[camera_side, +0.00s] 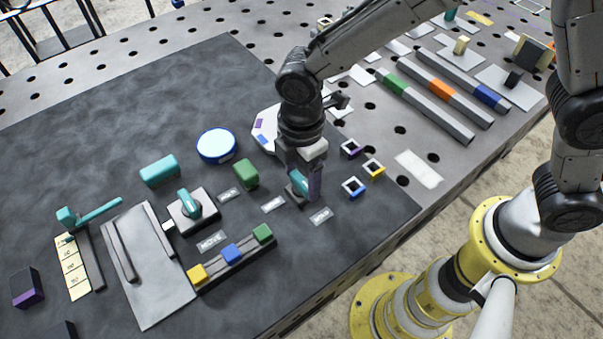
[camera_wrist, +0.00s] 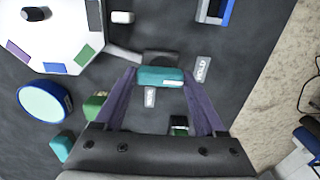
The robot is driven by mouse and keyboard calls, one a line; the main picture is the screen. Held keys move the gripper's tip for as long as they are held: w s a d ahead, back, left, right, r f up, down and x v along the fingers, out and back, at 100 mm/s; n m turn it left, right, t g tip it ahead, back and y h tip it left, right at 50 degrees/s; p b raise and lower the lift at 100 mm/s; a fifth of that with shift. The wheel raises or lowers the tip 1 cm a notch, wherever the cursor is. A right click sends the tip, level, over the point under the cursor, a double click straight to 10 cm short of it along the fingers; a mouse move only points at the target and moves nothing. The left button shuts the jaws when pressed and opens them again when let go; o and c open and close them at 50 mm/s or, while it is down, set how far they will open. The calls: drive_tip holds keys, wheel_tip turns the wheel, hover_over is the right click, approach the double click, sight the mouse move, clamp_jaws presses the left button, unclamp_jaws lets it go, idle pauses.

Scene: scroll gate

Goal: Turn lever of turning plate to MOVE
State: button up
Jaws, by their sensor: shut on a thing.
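My gripper (camera_side: 306,186) points down and is shut on a teal lever (camera_side: 298,183). A grey link runs from this base to the white many-sided plate (camera_side: 263,128), which carries coloured patches and also shows in the wrist view (camera_wrist: 50,35). A label reading HOLD (camera_wrist: 203,68) lies right of the lever. Another label (camera_wrist: 150,97) lies below it; its text is too small to read surely.
A second teal lever (camera_side: 189,203) stands on a grey block to the left, near a label reading MOVE (camera_side: 212,241). A green block (camera_side: 246,173) and a blue-rimmed disc (camera_side: 217,146) stand left of my gripper. Small square frames (camera_side: 354,187) lie to its right.

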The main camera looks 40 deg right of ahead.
drive_tip(key=shift+c, duration=0.7)
drive_tip(key=shift+m, duration=0.3)
drive_tip(key=m, duration=0.3)
drive_tip(key=shift+m, duration=0.4)
drive_tip(key=m, duration=0.4)
drive_tip(key=shift+m, duration=0.3)
drive_tip(key=m, duration=0.4)
drive_tip(key=shift+r, duration=0.1)
drive_tip(key=shift+m, duration=2.5)
drive_tip(key=o, duration=1.3)
